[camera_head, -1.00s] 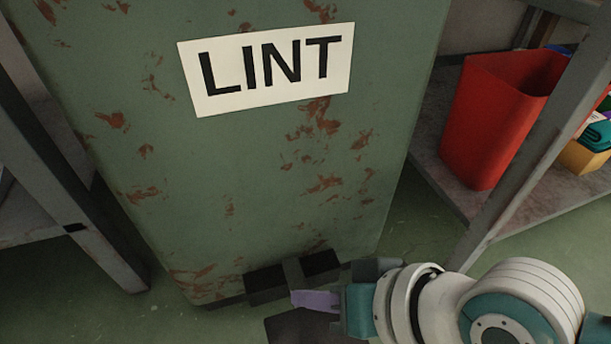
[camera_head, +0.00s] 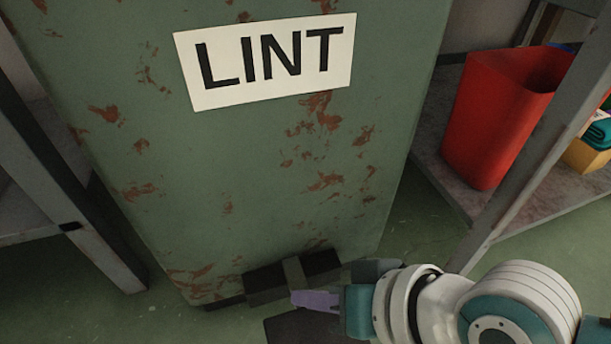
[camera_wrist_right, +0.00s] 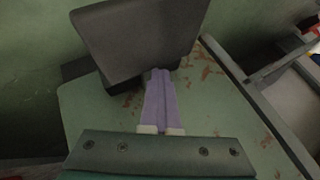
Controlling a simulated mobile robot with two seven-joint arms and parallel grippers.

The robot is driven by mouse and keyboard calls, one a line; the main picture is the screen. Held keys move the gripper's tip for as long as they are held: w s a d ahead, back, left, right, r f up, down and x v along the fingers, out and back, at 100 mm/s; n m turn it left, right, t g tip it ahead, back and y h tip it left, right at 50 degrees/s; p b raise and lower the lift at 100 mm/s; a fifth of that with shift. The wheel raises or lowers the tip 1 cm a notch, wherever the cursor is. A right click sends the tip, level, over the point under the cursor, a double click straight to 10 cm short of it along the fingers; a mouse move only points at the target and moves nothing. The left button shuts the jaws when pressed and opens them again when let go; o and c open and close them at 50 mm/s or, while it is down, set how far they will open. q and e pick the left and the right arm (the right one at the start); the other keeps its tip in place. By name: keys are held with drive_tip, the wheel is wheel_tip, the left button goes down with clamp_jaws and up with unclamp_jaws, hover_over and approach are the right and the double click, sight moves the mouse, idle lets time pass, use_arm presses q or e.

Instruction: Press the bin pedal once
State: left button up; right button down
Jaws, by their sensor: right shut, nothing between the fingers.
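The green, rust-spotted bin (camera_head: 240,190) with a white LINT label (camera_head: 265,62) stands in front of me. Its dark pedal plate (camera_head: 298,330) juts out low at the front and is partly cut off by the head view's bottom edge. The plate shows large in the right wrist view (camera_wrist_right: 140,38). My right gripper (camera_head: 296,298) has its purple fingers shut and empty. In the wrist view the fingertips (camera_wrist_right: 159,72) overlap the plate's edge. I cannot tell whether they touch it. My left gripper is out of view.
A grey shelf post (camera_head: 530,150) and a shelf with a red bin (camera_head: 495,120) and a yellow box (camera_head: 588,157) stand at the right. Another grey frame (camera_head: 75,200) stands at the left. Green floor shows between.

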sight(319, 314)
drive_tip(key=shift+s+d+f, duration=0.15)
drive_tip(key=shift+s+f, duration=0.1)
drive_tip(key=shift+f, duration=0.6)
drive_tip(key=shift+f+b, duration=0.6)
drive_tip(key=shift+f, duration=0.15)
idle(0.5)
idle(0.3)
